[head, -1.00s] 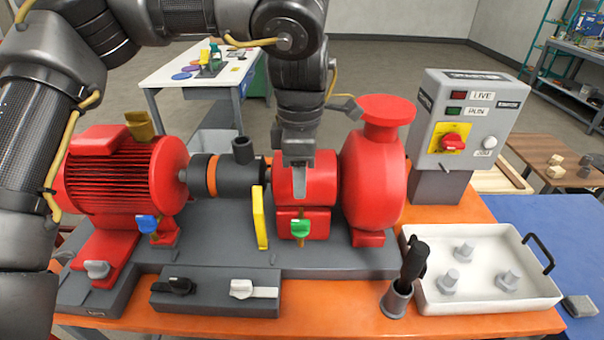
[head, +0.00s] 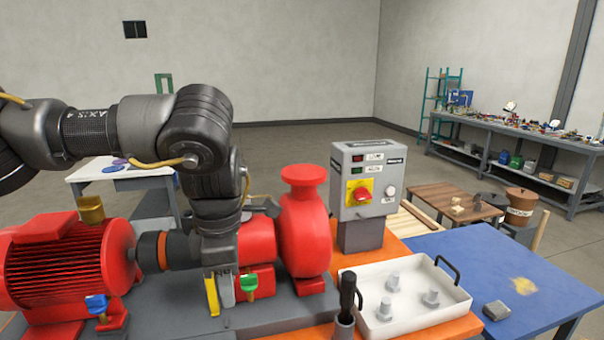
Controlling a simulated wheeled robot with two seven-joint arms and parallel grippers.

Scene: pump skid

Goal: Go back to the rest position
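My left arm comes in from the left, and its gripper (head: 222,288) points down in front of the left part of the red pump housing (head: 257,278). The gripper overlaps the yellow handle (head: 211,297) in the picture; I cannot tell whether they touch. Its finger gap does not show clearly, and I see nothing held in it. My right gripper is not in view.
The red pump (head: 305,238) and red motor (head: 55,270) stand on the skid beside my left arm. A grey control box (head: 366,185) stands behind a white tray (head: 400,325) with pegs. A black-handled tool (head: 347,290) stands upright in a holder. A blue table (head: 475,255) lies right.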

